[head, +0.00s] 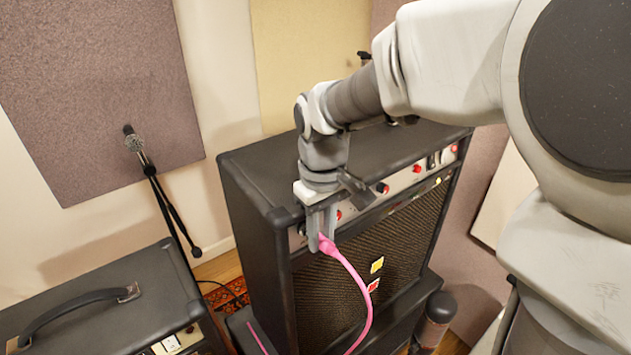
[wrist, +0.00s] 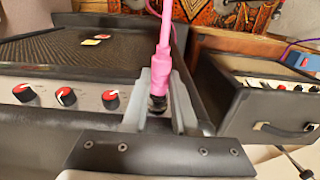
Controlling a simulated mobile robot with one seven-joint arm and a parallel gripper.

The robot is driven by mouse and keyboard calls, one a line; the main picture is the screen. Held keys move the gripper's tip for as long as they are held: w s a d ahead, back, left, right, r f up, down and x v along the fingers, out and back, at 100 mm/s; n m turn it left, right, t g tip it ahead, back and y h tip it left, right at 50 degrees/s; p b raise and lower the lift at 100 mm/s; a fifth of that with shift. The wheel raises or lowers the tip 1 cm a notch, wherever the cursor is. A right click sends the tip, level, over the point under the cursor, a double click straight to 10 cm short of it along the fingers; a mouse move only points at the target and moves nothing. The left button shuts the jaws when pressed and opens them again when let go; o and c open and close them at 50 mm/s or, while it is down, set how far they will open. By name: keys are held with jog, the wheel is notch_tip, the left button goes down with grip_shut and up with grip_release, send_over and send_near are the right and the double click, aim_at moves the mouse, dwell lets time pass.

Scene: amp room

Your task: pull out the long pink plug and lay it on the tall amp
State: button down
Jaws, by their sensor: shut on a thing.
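The pink plug (head: 327,244) is between the fingers of my gripper (head: 320,228), at the left end of the control panel of the tall black amp (head: 240,168). In the wrist view my gripper (wrist: 160,95) is shut on the pink plug (wrist: 162,78). A dark piece shows at the plug's near end; I cannot tell whether its tip is in a jack. A pink cable (head: 361,285) curves down in front of the amp's grille. The amp's black top shows clear in its left part; my arm hides some of the rest.
A lower black amp (head: 110,320) with a carrying handle (head: 75,312) stands at the lower left. A microphone on a stand (head: 160,190) is behind it. Red knobs (wrist: 66,97) line the panel beside my gripper. A dark cylinder (head: 436,315) stands at the right.

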jog(key=shift+s+d, duration=0.1)
dwell(0.3)
jog(key=shift+s+d+r, duration=0.15)
jog(key=shift+s+d, duration=0.4)
jog(key=shift+s, duration=0.3)
jog(key=shift+s+d+r, duration=0.15)
jog(key=shift+s+d, duration=0.4)
jog(key=shift+s, duration=0.25)
